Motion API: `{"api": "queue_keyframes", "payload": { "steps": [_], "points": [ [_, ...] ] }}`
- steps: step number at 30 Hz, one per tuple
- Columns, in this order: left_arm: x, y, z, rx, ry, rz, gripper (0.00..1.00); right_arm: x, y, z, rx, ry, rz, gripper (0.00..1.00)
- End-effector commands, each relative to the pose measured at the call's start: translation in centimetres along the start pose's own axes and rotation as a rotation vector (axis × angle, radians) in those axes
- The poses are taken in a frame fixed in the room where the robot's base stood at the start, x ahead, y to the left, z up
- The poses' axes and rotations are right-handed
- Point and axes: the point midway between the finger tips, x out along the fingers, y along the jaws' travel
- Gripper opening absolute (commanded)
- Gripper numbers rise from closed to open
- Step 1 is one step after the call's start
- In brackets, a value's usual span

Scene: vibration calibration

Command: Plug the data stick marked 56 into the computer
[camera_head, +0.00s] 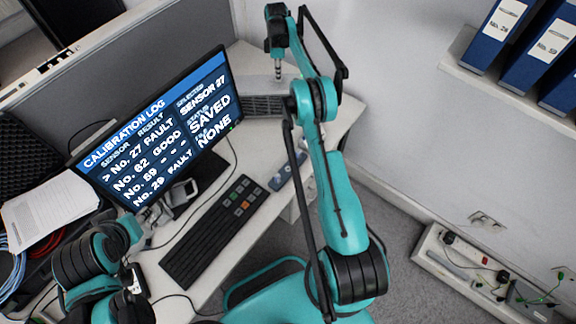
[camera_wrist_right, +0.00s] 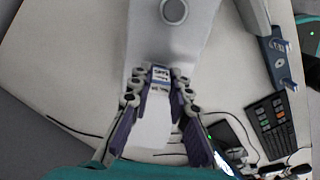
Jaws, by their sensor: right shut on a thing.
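My right gripper (camera_head: 278,74) is over the far end of the desk, beside the monitor. In the right wrist view its fingers (camera_wrist_right: 160,82) are shut on a small blue-and-white piece (camera_wrist_right: 160,72), which looks like the data stick; its marking is too small to read. Beyond the fingertips is a pale grey casing with a round button (camera_wrist_right: 174,11), possibly the computer. I cannot tell whether the stick touches it. My left gripper (camera_head: 162,208) seems to be near the monitor's base, partly lost in clutter; its opening is unclear.
The monitor (camera_head: 155,140) shows a calibration log. A dark keyboard (camera_head: 212,235) with coloured keys lies in front. A blue-grey holder (camera_head: 288,170) is at the desk's right edge; it shows with upright pegs in the wrist view (camera_wrist_right: 277,62). Papers (camera_head: 48,212) and cables are at left.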

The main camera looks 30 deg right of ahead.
Motion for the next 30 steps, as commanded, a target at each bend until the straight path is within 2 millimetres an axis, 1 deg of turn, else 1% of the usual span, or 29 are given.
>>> {"api": "queue_keyframes", "payload": {
  "steps": [30],
  "points": [
    [0.28, 0.00, 0.20, 0.000, 0.000, 0.000, 0.40, 0.56, -0.02, 0.00, 0.000, 0.000, -0.001, 0.00]
  ]
}}
